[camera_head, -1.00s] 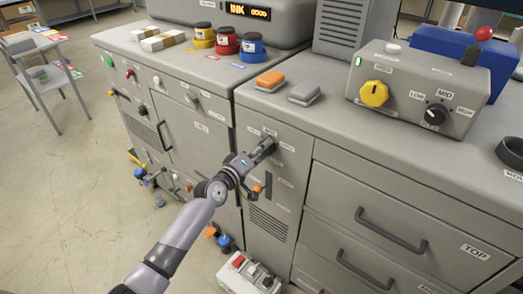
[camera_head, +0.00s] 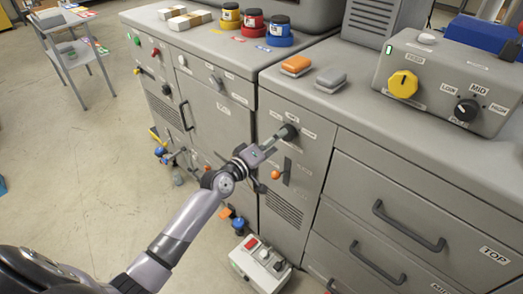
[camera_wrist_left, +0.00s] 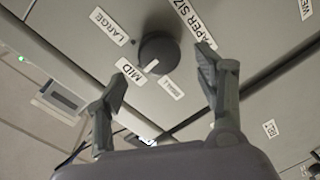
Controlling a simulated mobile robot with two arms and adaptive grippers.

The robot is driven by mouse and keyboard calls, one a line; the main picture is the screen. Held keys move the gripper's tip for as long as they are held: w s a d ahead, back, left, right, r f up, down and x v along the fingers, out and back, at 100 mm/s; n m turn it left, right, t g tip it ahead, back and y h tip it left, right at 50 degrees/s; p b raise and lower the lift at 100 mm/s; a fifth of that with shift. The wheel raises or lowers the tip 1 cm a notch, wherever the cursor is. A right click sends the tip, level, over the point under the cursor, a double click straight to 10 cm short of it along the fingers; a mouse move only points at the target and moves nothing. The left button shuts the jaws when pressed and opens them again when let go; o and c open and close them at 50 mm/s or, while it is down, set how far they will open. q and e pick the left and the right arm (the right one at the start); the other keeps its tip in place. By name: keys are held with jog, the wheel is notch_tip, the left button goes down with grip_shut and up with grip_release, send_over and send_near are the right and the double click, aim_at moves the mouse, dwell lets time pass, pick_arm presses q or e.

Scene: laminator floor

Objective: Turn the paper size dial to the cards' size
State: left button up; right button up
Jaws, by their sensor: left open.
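The paper size dial (camera_head: 289,131) is a dark round knob on the upper front of the grey cabinet. In the left wrist view the dial (camera_wrist_left: 160,50) carries a white pointer mark, turned toward the lower left, between the MID label (camera_wrist_left: 130,72) and a third, blurred label (camera_wrist_left: 171,88). It lies nearer MID. The LARGE label (camera_wrist_left: 109,26) is at upper left. My left gripper (camera_head: 272,143) is open, just in front of the dial. In the left wrist view its fingers (camera_wrist_left: 162,75) are spread apart below the dial and do not appear to grip it. The cards cannot be identified.
An orange-handled slot control (camera_head: 276,174) is below the dial. Drawers (camera_head: 385,215) fill the front to the right. A control box with a yellow knob (camera_head: 403,84) and ink pots (camera_head: 254,27) stand on top. A white switch box (camera_head: 259,264) is on the floor.

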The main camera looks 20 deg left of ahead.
pick_arm(q)
jog(key=v, duration=0.7)
jog(key=shift+s, duration=0.4)
jog(key=shift+a, duration=0.15)
jog(key=s+a+f+m+g+y, duration=0.1)
jog(key=s+f+g, duration=0.1)
jog(key=f, duration=0.9)
jog(key=s+a+f+m+g+y, duration=0.1)
jog(key=s+a+f+g+y, duration=0.1)
jog(key=f, duration=0.8)
jog(key=s+f+m+g, duration=0.1)
jog(key=s+f+g, duration=0.1)
jog(key=s+f, duration=0.5)
jog(key=s+f+m+g, duration=0.15)
jog(key=s+f, duration=0.25)
jog(key=f, duration=0.5)
jog(key=s+d+f+m+g, duration=0.1)
jog(key=s+f+m+g, duration=0.1)
jog(key=s+f, duration=0.4)
jog(key=s+d+f+m+g+y, duration=0.1)
jog(key=s+f, duration=0.5)
jog(key=s, duration=1)
jog(key=s+d+f+m+g+y, duration=0.1)
jog(key=s+f+m+g, duration=0.3)
jog(key=s, duration=0.7)
jog(key=shift+s+f+g, duration=0.35)
jog(key=shift+f+g, duration=0.1)
jog(key=shift+f, duration=0.45)
